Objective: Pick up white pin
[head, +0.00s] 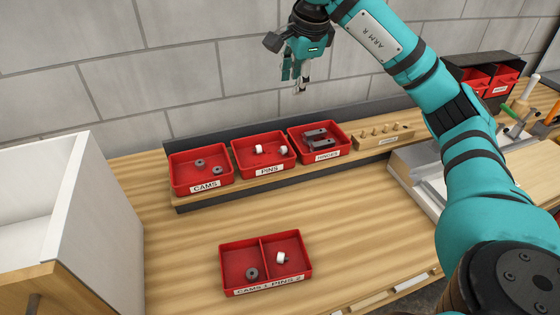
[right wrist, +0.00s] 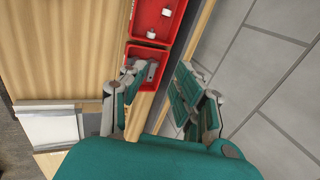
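White pins (head: 258,150) lie in the red bin labelled PINS (head: 266,169) on the rear rack in the head view. White pins (right wrist: 152,33) also show in a red bin at the top of the right wrist view. Another white pin (head: 280,258) lies in the right compartment of the front red two-part tray (head: 266,291). My right gripper (head: 299,88) hangs above and behind the rack, clear of the bins. In the right wrist view its fingers (right wrist: 158,76) are spread, with nothing between them. My left gripper is out of view.
The CAMS bin (head: 205,187) stands left of the pins and the grey-hinge bin (head: 326,155) right. A grey cam (head: 252,273) lies in the tray's left compartment. A white box (head: 75,205) stands at left. A block wall (head: 180,60) is behind. Bare wood separates rack and tray.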

